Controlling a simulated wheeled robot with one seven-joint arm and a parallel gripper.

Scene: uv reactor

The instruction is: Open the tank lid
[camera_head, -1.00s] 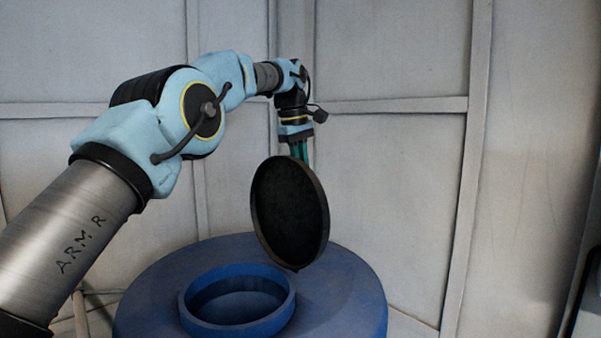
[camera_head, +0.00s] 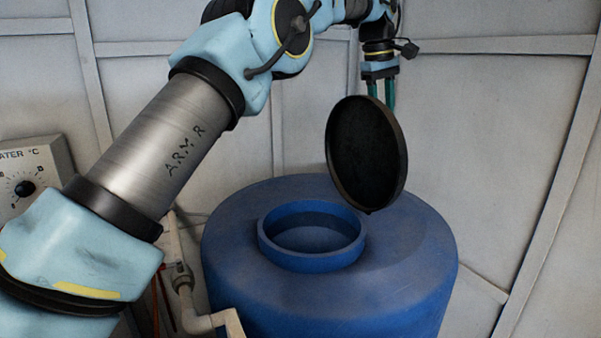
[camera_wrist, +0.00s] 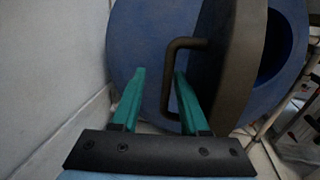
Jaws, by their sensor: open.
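The blue tank (camera_head: 420,260) stands by the wall, with its raised round opening (camera_head: 312,262) uncovered. The dark round lid (camera_head: 365,150) is swung up to a steep, nearly upright angle at the opening's right rear, its underside facing the head camera. My gripper (camera_head: 381,97) is behind the lid's upper part, its green fingers partly hidden by it. In the wrist view, the lid's bent handle (camera_wrist: 169,80) runs between the open fingers (camera_wrist: 160,74), and the right finger appears to sit inside the handle's loop. I cannot tell whether either finger touches the handle.
Panelled walls close in behind the tank. A water-temperature dial box (camera_head: 32,180) is on the left wall. A pale pipe (camera_head: 205,322) with a valve stands left of the tank, below my arm. The floor by the tank is mostly out of view.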

